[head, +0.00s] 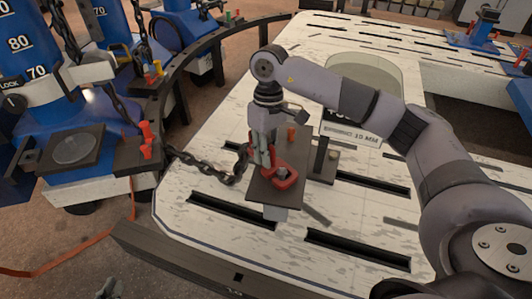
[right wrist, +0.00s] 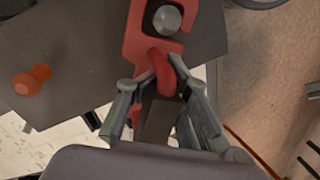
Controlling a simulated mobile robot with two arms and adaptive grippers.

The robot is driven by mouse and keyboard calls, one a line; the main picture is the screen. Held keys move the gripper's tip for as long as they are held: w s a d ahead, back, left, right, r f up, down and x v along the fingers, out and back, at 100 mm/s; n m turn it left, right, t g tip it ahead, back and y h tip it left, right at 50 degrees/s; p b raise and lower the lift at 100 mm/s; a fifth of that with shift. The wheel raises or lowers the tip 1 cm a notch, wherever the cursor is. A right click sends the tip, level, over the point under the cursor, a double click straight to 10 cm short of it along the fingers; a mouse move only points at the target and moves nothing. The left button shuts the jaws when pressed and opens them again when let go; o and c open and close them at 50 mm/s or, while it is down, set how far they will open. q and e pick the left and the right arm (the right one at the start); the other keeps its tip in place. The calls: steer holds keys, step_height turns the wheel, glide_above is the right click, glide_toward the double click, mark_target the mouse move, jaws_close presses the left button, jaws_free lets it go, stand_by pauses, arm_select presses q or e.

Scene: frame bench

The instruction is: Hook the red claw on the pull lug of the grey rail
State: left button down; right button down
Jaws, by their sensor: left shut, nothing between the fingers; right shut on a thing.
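The red claw (head: 284,180) is held by my right gripper (head: 264,152), which is shut on it. The claw sits at the front end of the dark grey plate (head: 262,195) of the grey rail. The lug, a round grey stud (right wrist: 167,18), shows inside the claw's C-shaped mouth in the right wrist view, where the claw (right wrist: 138,30) lies around it. I cannot tell how deep the claw sits on the stud. A dark chain (head: 205,172) hangs slack from the claw side to the left. My left gripper (head: 108,288) barely shows at the bottom edge, shut and empty.
An orange peg (head: 291,134) stands on the plate, and a dark upright post (head: 320,154) stands right of it. A blue tower (head: 75,125) with a red-handled clamp (head: 146,140) is at the left. The pale slotted bench (head: 230,245) is clear in front.

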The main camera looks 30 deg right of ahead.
steer(key=c, duration=1.4)
jaws_free()
steer(key=shift+o, duration=0.2)
step_height(320, 180, up, 12)
steer(key=w+d, duration=0.1)
steer(key=shift+w+d, duration=0.2)
steer(key=shift+w, duration=0.2)
steer(key=shift+f, duration=0.15)
